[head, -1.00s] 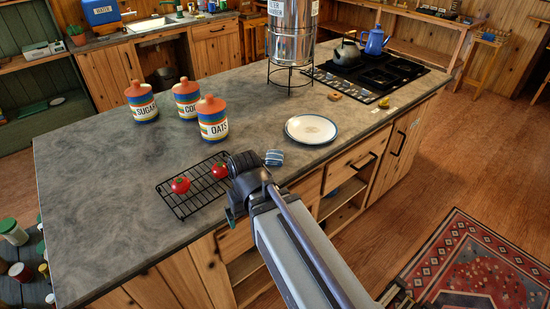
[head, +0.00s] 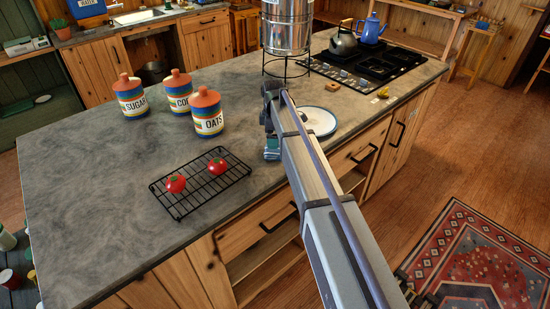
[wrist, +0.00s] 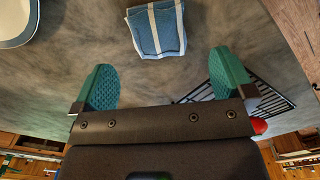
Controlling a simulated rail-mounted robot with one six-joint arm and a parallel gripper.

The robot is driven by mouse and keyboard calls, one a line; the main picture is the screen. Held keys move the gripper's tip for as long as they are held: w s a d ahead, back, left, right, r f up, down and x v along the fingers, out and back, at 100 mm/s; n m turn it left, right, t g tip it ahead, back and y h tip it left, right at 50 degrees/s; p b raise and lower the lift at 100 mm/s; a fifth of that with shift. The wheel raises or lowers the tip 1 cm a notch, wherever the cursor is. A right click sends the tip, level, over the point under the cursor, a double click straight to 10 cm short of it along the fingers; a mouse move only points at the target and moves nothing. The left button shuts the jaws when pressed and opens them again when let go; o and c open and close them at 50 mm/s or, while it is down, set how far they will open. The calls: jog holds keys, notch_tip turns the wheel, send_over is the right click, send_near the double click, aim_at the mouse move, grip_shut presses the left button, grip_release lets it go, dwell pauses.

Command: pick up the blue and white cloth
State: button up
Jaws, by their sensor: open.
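The blue and white cloth (wrist: 157,28) lies folded on the grey counter, at the top middle of the wrist view. It is blue with white stripes. In the head view my arm and gripper (head: 272,150) hide it. In the wrist view my gripper (wrist: 164,82) is open, with its two teal fingers wide apart and nothing between them. The cloth is beyond the fingertips, roughly centred between them, and apart from both.
A white plate with a blue rim (head: 318,121) lies on the counter beyond my gripper. A black wire rack (head: 200,183) with two tomatoes is to the left. Several canisters (head: 208,113) stand farther back. The counter's left part is clear.

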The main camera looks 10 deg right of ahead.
aim_at(273, 151)
notch_tip(273, 151, down, 8)
jog(key=b, duration=0.6)
jog(key=shift+w+r, duration=0.15)
jog(key=shift+r, duration=0.3)
jog(key=shift+p, duration=0.3)
jog(key=c, duration=1)
